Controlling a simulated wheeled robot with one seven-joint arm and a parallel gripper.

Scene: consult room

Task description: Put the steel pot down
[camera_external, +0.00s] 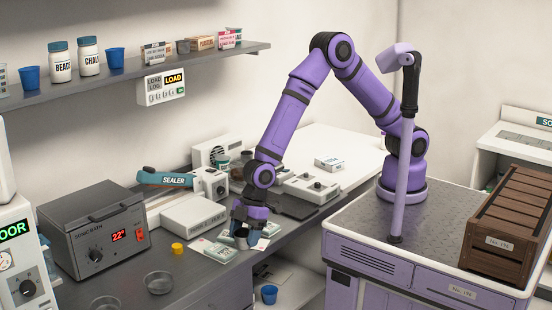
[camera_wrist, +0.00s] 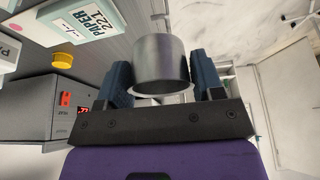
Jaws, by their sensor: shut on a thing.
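The steel pot, a plain grey metal cylinder (camera_wrist: 161,58), is held between the two dark blue fingers of my gripper (camera_wrist: 164,78) in the wrist view. Its open rim faces the camera there. In the external view my gripper (camera_external: 246,237) points down at the front edge of the grey bench (camera_external: 190,280). The pot is small and mostly hidden by the fingers in that view. I cannot tell whether its base touches the bench or a thing on it.
A white paper box (camera_wrist: 92,30) and a yellow cap (camera_wrist: 62,60) lie near the pot. The sonic bath (camera_external: 98,228) and a glass dish (camera_external: 158,282) stand left. A blue cup (camera_external: 269,294) sits on a lower shelf below the gripper. Bench behind is crowded.

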